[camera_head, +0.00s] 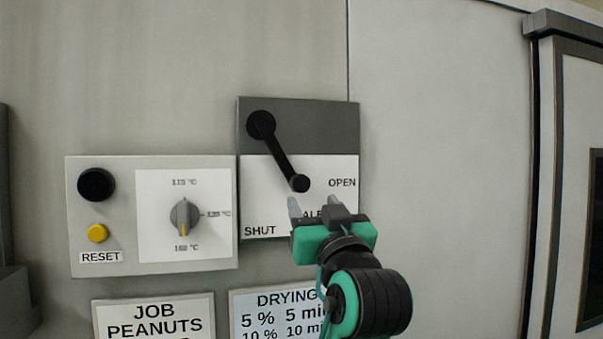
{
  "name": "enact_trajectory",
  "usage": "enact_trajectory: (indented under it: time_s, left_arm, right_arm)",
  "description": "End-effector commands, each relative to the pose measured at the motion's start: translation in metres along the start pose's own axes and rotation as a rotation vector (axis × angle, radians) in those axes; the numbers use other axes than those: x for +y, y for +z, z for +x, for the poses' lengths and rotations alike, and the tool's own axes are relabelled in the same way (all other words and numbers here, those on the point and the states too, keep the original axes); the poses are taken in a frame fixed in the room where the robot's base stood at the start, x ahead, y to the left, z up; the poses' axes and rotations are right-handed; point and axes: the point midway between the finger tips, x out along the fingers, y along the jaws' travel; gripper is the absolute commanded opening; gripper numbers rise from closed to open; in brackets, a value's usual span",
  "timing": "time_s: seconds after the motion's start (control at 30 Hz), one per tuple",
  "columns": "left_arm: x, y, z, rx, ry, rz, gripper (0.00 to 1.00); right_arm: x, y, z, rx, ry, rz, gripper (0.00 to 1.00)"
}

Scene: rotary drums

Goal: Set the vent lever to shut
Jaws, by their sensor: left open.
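The vent lever (281,156) is a black arm on a grey and white plate (297,126). Its pivot is at the upper left of the plate, and it slants down to the right to a round black knob (300,183). The knob lies between the printed words SHUT (260,231) at lower left and OPEN (342,183) at right, nearer OPEN. My left gripper (314,207), green and black, is open just below the knob; whether it touches the knob cannot be told. It partly covers a third label. My right gripper is not in view.
Left of the lever plate is a control box (150,165) with a temperature dial (184,216), a black knob (96,185) and a yellow reset button (98,233). Signs for job (154,317) and drying (275,300) hang below. A door frame (545,150) stands at far right.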

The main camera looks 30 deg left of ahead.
Motion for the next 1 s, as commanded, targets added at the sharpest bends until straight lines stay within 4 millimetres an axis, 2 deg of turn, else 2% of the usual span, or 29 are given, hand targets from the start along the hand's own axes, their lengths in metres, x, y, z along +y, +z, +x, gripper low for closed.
enact_trajectory:
  time_s: [0.03, 0.2, 0.4, 0.6, 0.87, 0.9, 1.0]
  left_arm:
    - [-0.001, -0.005, 0.014, 0.0, -0.004, 0.005, 0.54]
    - [-0.001, -0.004, 0.046, -0.001, -0.003, 0.006, 0.54]
    - [0.0, -0.003, 0.073, -0.001, 0.0, 0.004, 0.54]
    - [0.0, 0.0, 0.083, -0.001, 0.001, 0.001, 0.54]
    - [0.0, 0.001, 0.084, -0.001, 0.001, 0.0, 0.54]
    - [0.0, 0.001, 0.084, -0.001, 0.001, 0.0, 0.52]
    - [0.0, 0.001, 0.084, -0.001, 0.001, 0.0, 0.32]
  right_arm:
    - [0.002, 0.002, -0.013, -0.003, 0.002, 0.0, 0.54]
    - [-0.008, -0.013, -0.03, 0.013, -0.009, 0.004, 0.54]
    - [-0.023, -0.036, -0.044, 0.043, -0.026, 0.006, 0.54]
    - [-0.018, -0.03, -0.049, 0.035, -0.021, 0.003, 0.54]
    - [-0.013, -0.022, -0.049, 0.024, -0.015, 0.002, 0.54]
    - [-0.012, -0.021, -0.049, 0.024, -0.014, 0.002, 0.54]
    - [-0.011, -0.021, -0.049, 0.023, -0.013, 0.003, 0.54]
